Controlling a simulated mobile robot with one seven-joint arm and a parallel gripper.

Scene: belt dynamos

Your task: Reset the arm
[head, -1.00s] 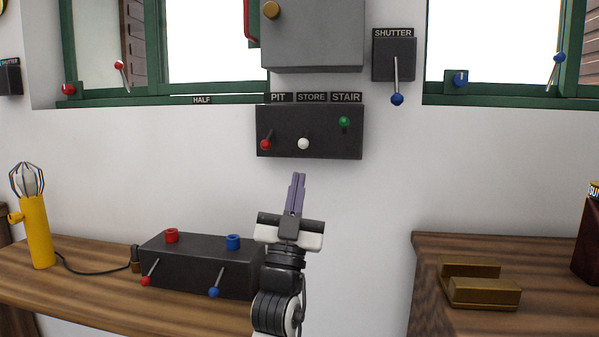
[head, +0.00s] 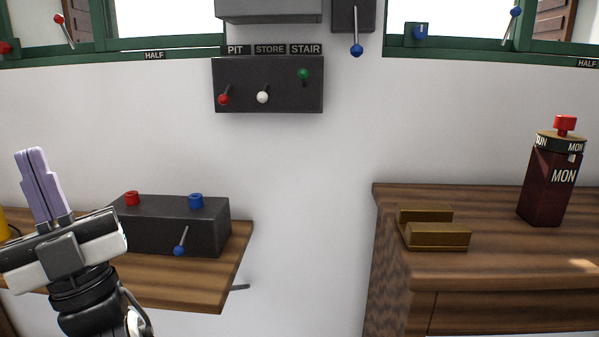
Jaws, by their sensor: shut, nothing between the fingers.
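My gripper (head: 34,155) is at the left of the head view, with its pale purple fingers pointing up and pressed together. It is shut and holds nothing. It stands in front of the left wooden bench and the left part of a dark box (head: 205,232) with a red knob, a blue knob and a blue-tipped lever. My gripper hides the box's left front, where the red-tipped lever was seen before. It appears apart from the wall switch panel (head: 300,98), which is up and to the right.
The panel carries red, white and green levers under PIT, STORE and STAIR labels. A wooden cabinet (head: 490,283) at right bears a brass-coloured block (head: 438,236) and a dark red bottle-like object (head: 547,190) marked MON. A gap separates bench (head: 195,292) and cabinet.

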